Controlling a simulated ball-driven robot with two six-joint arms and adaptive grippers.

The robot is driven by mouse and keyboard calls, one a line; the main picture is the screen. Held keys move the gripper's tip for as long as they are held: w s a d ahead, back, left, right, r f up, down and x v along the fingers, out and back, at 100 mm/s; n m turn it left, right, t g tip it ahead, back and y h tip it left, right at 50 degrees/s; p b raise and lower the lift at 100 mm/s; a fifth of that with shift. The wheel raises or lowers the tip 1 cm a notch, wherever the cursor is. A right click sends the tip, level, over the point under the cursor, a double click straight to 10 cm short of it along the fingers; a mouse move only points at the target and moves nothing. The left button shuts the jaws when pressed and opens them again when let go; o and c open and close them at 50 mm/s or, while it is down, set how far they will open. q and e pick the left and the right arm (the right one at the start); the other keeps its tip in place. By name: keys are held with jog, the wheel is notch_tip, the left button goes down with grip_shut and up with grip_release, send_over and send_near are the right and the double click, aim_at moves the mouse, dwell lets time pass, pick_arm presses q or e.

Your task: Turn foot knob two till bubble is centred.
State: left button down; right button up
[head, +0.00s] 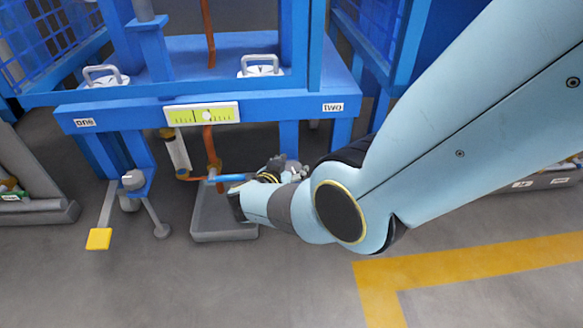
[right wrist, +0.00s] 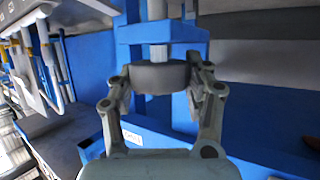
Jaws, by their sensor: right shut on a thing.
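My right gripper (head: 287,166) reaches in low under the right end of the blue frame's front beam, below the label "TWO" (head: 333,107). In the right wrist view its two fingers (right wrist: 160,80) are shut on a round grey foot knob (right wrist: 157,77), one on each side. A grey rod rises from the knob into a blue bracket. In the head view the arm and gripper hide most of that knob. The yellow-green level (head: 201,114) is on the beam; its pale bubble (head: 207,116) looks near the middle, but its exact offset is too small to tell. My left gripper is out of view.
Foot knob one (head: 133,180) stands at the left, beside a yellow pedal (head: 98,238). A grey tray (head: 224,232) lies on the floor under a copper pipe with a blue lever (head: 229,178). Open floor lies in front, with yellow lines (head: 470,262) at the right.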

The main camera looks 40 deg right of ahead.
jog(key=o, duration=1.2)
jog(key=shift+a, duration=0.1)
jog(key=v, duration=0.7)
jog(key=shift+s+a+r, duration=0.1)
